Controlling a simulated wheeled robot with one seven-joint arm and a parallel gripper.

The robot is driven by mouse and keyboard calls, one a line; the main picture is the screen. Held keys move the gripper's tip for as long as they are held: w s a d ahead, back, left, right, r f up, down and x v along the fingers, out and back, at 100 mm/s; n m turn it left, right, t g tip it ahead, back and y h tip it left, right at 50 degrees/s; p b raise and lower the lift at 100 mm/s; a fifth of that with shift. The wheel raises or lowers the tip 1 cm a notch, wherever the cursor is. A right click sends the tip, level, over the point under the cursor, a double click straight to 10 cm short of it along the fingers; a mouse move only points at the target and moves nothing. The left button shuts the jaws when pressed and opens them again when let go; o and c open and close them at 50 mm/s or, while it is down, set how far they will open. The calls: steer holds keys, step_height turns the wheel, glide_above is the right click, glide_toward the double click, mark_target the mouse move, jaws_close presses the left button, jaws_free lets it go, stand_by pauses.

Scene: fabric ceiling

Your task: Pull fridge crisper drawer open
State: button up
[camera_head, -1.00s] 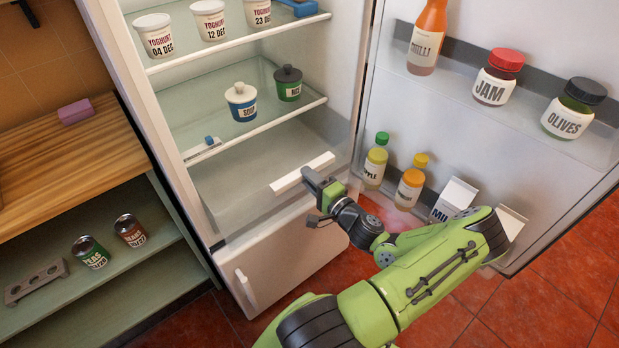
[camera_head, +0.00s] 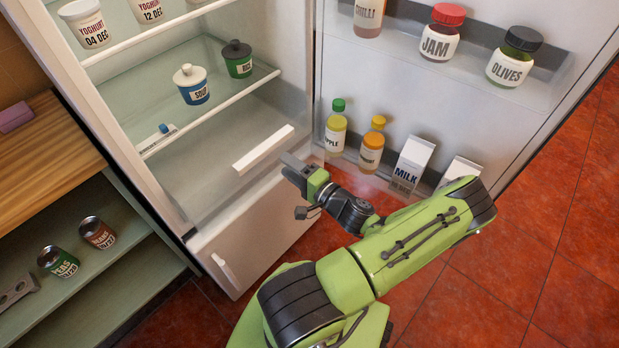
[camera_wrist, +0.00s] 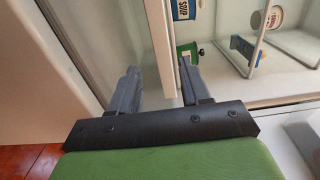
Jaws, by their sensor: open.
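The crisper drawer is a clear bin (camera_head: 210,175) low in the fridge, under the lowest glass shelf. Its white bar handle (camera_head: 264,149) runs slantwise across the front. My gripper (camera_head: 290,166) is just to the lower right of the handle in the head view, and appears apart from it. In the wrist view my gripper (camera_wrist: 158,88) has its two grey fingers spread, with nothing gripped. A pale bar (camera_wrist: 160,45) shows beyond and between them; I cannot tell whether it is the handle. How far the drawer is out is unclear.
The fridge door (camera_head: 400,105) stands wide open at right, with a milk carton (camera_head: 411,165) and bottles in its lower rack. The white lower compartment (camera_head: 260,240) is below the drawer. A shelving unit (camera_head: 110,270) stands at left. Red floor lies clear at right.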

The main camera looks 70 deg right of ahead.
steer(key=v, duration=0.9)
steer(key=shift+p, duration=0.4)
steer(key=w+a+r+n+g+y+p, duration=0.2)
steer(key=w+a+r+n+g+y, duration=0.35)
steer(key=a+n+g, duration=0.2)
steer(key=w+a+r+n+g+y+p, duration=0.2)
steer(key=w+a+r+n+g+y, duration=0.35)
steer(key=a+n, duration=0.3)
steer(key=s+a+r+n+h+p, duration=0.2)
steer(key=a+r, duration=0.4)
steer(key=r, duration=0.3)
steer(key=s+a+r+n+t+h+p, duration=0.1)
steer(key=s+a+r+n+h, duration=0.1)
steer(key=a+r, duration=0.4)
step_height(320, 180, up, 3)
steer(key=shift+a+r+n+h+p, duration=0.25)
steer(key=shift+a+n+h+p, duration=0.15)
steer(key=shift+n+h, duration=0.35)
